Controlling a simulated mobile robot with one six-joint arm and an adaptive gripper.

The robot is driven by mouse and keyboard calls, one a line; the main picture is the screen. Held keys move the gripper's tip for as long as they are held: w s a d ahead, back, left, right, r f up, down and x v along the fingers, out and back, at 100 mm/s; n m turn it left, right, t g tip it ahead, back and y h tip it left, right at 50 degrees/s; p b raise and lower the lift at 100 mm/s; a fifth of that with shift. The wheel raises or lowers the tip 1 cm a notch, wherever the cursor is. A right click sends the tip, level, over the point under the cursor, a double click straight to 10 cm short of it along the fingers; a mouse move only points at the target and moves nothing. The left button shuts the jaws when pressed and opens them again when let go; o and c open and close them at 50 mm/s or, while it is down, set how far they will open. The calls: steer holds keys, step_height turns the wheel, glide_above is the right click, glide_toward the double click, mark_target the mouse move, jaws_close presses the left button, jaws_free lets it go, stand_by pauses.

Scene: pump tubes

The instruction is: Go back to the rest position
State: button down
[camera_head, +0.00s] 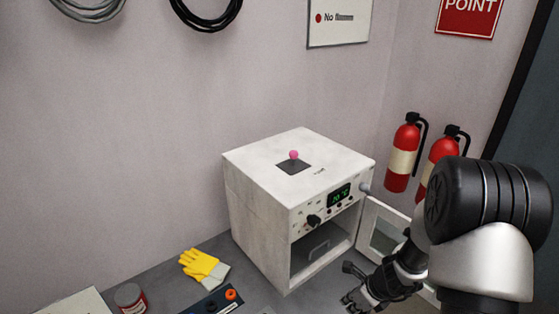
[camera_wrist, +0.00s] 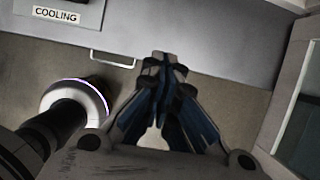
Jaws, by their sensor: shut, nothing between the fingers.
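My gripper (camera_head: 356,297) is low at the right of the head view, in front of the white box-shaped oven (camera_head: 258,209) and beside its open door (camera_head: 386,232). In the wrist view my gripper (camera_wrist: 164,62) has its fingertips together, with nothing between them. It points toward a grey surface and a pale handle (camera_wrist: 112,60). My arm comes in from the right of the head view and hides part of the door.
A pink ball-topped knob (camera_head: 294,155) stands on the oven's top. Yellow gloves (camera_head: 199,265) and a small can (camera_head: 130,297) lie left of the oven. Red fire extinguishers (camera_head: 404,155) hang behind my arm. A "COOLING" label (camera_wrist: 57,15) shows in the wrist view.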

steer(key=s+a+r+n+y+b, duration=0.15)
steer(key=a+r+n, duration=0.25)
steer(key=r+n, duration=0.45)
steer(key=s+a+r+n+h, duration=0.1)
steer(key=s+a+r+n, duration=0.3)
steer(key=r, duration=0.7)
steer(key=s+r+n+h, duration=0.1)
steer(key=s+r+n, duration=0.1)
steer(key=s+n, duration=0.3)
steer(key=s+d+r+n+h, duration=0.1)
steer(key=s+r+n, duration=0.2)
steer(key=s+n, duration=0.2)
steer(key=s+d+r+n+t+h, duration=0.1)
steer(key=s+r+n, duration=0.2)
steer(key=s+n, duration=0.2)
steer(key=s, duration=0.2)
steer(key=shift+s+n+b, duration=0.35)
steer(key=shift+s+b, duration=0.05)
steer(key=shift+r, duration=0.1)
